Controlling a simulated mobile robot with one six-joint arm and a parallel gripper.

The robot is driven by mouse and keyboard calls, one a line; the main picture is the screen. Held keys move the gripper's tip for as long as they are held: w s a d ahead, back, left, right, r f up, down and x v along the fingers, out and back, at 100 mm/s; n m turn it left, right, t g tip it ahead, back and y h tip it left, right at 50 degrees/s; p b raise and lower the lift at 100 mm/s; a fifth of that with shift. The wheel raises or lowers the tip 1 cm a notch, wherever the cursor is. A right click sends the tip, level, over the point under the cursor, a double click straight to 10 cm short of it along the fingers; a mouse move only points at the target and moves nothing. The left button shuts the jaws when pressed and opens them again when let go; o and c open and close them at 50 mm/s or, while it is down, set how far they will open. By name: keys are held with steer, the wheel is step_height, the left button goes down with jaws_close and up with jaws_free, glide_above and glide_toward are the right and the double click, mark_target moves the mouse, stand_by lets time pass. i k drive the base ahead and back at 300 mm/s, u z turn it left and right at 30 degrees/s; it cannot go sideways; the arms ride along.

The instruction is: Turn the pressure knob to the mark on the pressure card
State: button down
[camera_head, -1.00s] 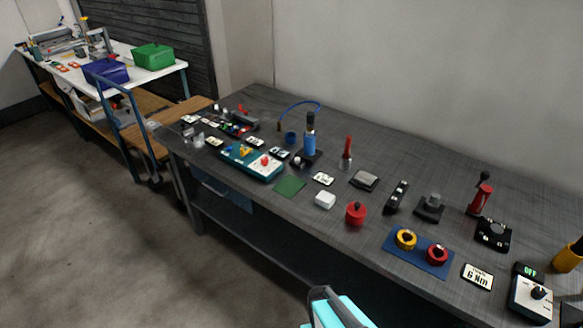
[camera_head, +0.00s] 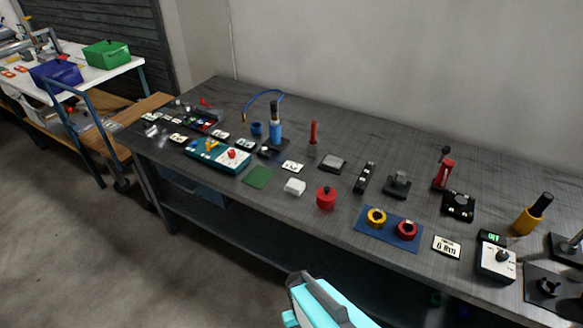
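A teal box (camera_head: 204,162) with a white panel carries a yellow part and a red knob (camera_head: 232,154). It stands left of the middle of the bench. A white box with a black knob (camera_head: 502,256) stands at the right, with a small green-lit display (camera_head: 492,237) behind it. I cannot tell which is the pressure knob. Several small cards lie near the teal box, too small to read, so I cannot pick out the pressure card. A card reading 6 Nm (camera_head: 447,246) lies left of the white box. A cyan and dark grey part of my arm shows at the bottom; no fingertips show.
The dark grey bench (camera_head: 375,145) is crowded along its length. A red pot (camera_head: 326,198), a blue bottle (camera_head: 275,130) and a blue mat (camera_head: 364,229) with yellow and red rings stand on it. Open floor lies in front at the left. A white table (camera_head: 104,69) with bins stands far left.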

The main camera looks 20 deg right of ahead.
mark_target(231, 152)
steer(key=k, duration=1.3)
steer(key=z, duration=0.25)
steer(key=i, duration=1.4)
steer(key=u, duration=0.7)
steer(key=i, duration=0.4)
steer(key=u, duration=0.15)
